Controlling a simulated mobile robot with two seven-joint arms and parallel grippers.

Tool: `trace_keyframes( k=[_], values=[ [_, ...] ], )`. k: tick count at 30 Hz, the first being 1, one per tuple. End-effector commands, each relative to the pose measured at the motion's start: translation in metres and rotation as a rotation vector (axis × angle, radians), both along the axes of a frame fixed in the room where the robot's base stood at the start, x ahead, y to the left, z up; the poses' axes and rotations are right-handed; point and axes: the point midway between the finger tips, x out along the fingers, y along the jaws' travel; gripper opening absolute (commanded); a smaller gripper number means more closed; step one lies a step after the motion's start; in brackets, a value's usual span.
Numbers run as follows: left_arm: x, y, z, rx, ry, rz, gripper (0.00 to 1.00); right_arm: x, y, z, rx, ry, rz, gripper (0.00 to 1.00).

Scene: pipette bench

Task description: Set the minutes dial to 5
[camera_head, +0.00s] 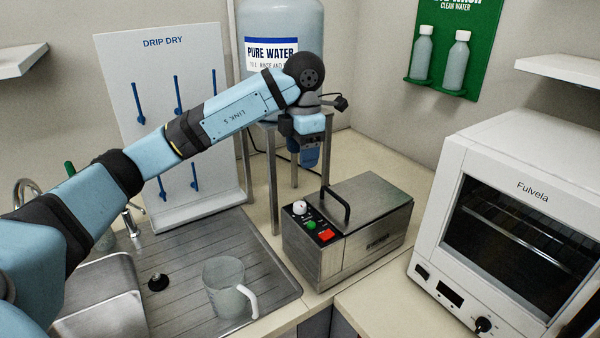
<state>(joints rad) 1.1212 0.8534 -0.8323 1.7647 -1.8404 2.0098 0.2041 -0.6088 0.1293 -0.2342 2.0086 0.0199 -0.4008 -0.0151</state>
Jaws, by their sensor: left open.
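A steel box-shaped device (365,250) with a lidded top and black handle stands on the bench at centre right. Its sloped black panel carries a white dial (300,208), a green button and a red switch. The marks around the dial are too small to read, so its setting cannot be told. My left gripper (307,155) hangs above and behind the device, pointing down, open and empty, clear of the dial. My arm reaches across from the left. My right gripper is out of view.
A white oven (515,215) with a black knob (484,325) stands at right. A jug (225,286) sits on the steel drainer at left of the device. A water tank (281,25) on a metal-legged stand and a peg board (165,95) are behind.

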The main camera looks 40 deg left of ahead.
Motion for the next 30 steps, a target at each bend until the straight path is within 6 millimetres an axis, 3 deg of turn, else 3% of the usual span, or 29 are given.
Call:
trace_keyframes(
  k=[1,2,8,13,24,30],
  values=[
    [-0.001,-0.001,0.008,0.004,0.000,0.066,0.59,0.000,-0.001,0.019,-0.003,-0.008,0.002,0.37],
    [-0.002,-0.002,0.007,0.006,-0.002,0.103,0.59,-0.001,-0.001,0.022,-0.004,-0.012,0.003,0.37],
    [-0.002,-0.002,-0.010,0.012,-0.010,0.196,0.59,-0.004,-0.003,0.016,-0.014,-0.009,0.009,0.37],
    [-0.002,0.000,-0.035,0.012,-0.008,0.195,0.59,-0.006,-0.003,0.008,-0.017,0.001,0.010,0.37],
    [-0.001,0.004,-0.109,0.012,-0.009,0.193,0.59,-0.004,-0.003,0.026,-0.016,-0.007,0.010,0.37],
    [0.000,0.005,-0.132,0.012,-0.012,0.193,0.59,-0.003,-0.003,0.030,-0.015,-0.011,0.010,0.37]
  ],
)
